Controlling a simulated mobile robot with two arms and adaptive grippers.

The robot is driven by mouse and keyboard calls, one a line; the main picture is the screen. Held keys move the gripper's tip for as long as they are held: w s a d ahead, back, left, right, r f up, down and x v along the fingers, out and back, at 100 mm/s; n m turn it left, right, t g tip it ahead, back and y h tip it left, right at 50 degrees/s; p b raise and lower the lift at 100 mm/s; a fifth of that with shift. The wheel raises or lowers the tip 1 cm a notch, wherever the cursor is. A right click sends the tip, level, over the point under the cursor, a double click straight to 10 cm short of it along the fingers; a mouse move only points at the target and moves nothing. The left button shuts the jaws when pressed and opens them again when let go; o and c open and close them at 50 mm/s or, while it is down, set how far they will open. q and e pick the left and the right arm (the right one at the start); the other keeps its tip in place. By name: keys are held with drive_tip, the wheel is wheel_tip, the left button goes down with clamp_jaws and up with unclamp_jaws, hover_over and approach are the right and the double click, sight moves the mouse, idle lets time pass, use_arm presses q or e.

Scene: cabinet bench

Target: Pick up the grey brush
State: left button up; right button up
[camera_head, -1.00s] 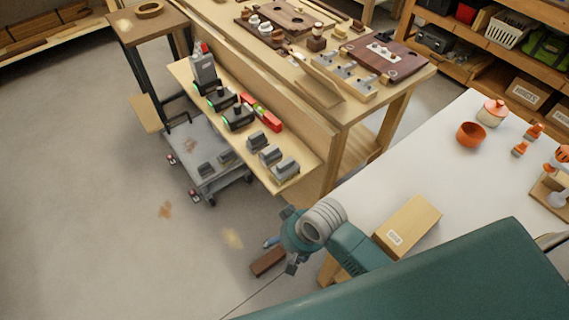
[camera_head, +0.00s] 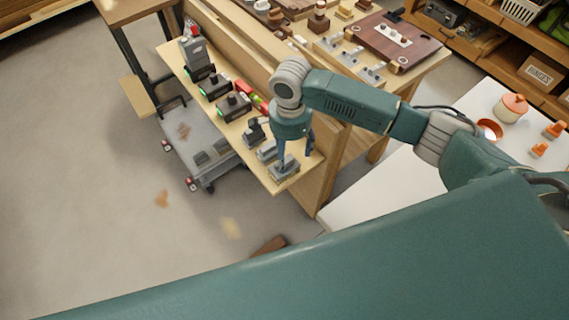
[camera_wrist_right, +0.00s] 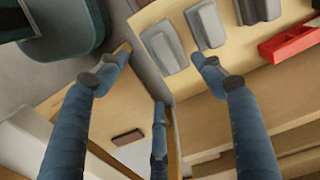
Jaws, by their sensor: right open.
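Several similar grey block-shaped pieces with raised tops stand at the near end of the narrow wooden shelf; I cannot tell which is the grey brush. The nearest grey piece (camera_head: 284,171) is partly behind my right gripper (camera_head: 295,155), which points down over the shelf end, open and empty. In the right wrist view, the spread blue fingers of the right gripper (camera_wrist_right: 161,65) show, with one grey piece (camera_wrist_right: 162,46) just beyond them and another grey piece (camera_wrist_right: 206,23) to its right. Contact cannot be seen. My left gripper is not in view.
The shelf (camera_head: 275,188) runs along the wooden bench. Black-and-grey tools (camera_head: 234,106) and a red level (camera_head: 252,95) stand farther along it; the red piece shows in the wrist view (camera_wrist_right: 290,44). A grey cart (camera_head: 205,160) is below. A white table (camera_head: 370,190) is right.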

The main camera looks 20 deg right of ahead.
sight(287, 168)
wheel_tip(287, 168, down, 2)
drive_tip(key=shift+f, duration=0.55)
drive_tip(key=f, duration=0.4)
drive_tip(key=shift+a+f, duration=0.15)
drive_tip(key=shift+a, duration=0.05)
drive_tip(key=shift+f, duration=0.45)
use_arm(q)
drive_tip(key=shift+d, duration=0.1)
use_arm(e)
drive_tip(key=c, duration=0.9)
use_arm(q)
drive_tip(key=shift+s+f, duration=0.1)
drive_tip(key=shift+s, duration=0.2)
use_arm(e)
drive_tip(key=shift+r, duration=0.1)
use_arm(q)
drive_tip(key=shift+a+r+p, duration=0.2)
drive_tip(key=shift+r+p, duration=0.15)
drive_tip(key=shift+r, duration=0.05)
use_arm(e)
wheel_tip(287, 168, up, 20)
